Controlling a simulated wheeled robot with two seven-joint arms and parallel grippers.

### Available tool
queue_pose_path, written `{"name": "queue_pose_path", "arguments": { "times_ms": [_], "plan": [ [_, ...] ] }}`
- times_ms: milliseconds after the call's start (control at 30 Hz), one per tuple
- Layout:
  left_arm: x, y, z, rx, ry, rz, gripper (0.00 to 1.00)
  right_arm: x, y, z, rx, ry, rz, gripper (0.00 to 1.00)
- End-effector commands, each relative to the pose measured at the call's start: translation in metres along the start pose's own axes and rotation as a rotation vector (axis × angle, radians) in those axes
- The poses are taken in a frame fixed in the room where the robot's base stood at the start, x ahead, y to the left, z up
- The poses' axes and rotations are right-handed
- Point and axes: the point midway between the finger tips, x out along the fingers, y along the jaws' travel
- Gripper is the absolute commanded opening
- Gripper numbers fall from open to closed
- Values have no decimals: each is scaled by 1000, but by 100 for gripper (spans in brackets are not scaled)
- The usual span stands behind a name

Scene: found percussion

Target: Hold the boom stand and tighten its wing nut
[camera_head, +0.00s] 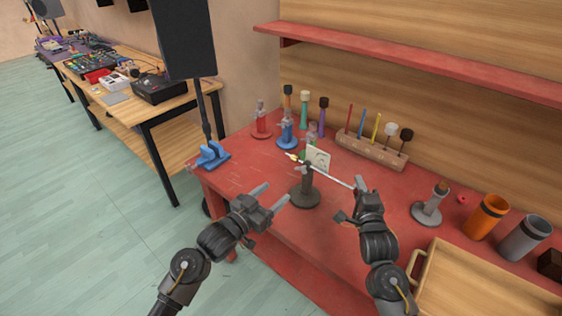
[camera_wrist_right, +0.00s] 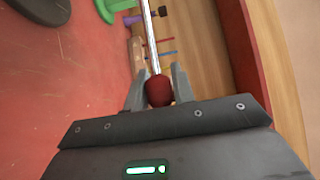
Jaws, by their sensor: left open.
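The boom stand (camera_head: 306,191) stands upright on its round dark base near the front edge of the red table. A thin pale boom rod (camera_head: 333,179) crosses the top of its post and slopes down to the right. My right gripper (camera_head: 361,187) is at the rod's right end. In the right wrist view the rod (camera_wrist_right: 150,38) ends in a dark red knob (camera_wrist_right: 159,91) between the fingers, which appear to touch both sides. My left gripper (camera_head: 276,193) is open and empty, just left of the post. The wing nut is too small to make out at the post's top.
A white card (camera_head: 318,158) stands behind the post. Several coloured stands and a wooden rack (camera_head: 372,150) line the back. A blue vise (camera_head: 212,155) sits at the left corner. A wooden tray (camera_head: 478,283), orange cup (camera_head: 485,218) and grey cup (camera_head: 524,238) are at right.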

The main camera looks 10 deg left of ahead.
Motion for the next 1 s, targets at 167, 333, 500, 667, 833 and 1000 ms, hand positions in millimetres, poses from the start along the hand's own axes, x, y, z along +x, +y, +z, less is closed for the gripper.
{"name": "queue_pose_path", "arguments": {
  "times_ms": [167,333,500,667,833,1000],
  "plan": [
    [0,0,0,0,0,0,60,0,0,0,0,0,0,46],
    [0,0,0,0,0,0,60,0,0,0,0,0,0,46],
    [0,0,0,0,0,0,60,-6,0,0,1,0,0,46],
    [0,0,0,0,0,0,60,-32,1,0,1,-1,2,46],
    [0,0,0,0,0,0,60,-69,1,0,1,0,2,46],
    [0,0,0,0,0,0,60,-99,1,0,0,0,2,46]
  ]
}}
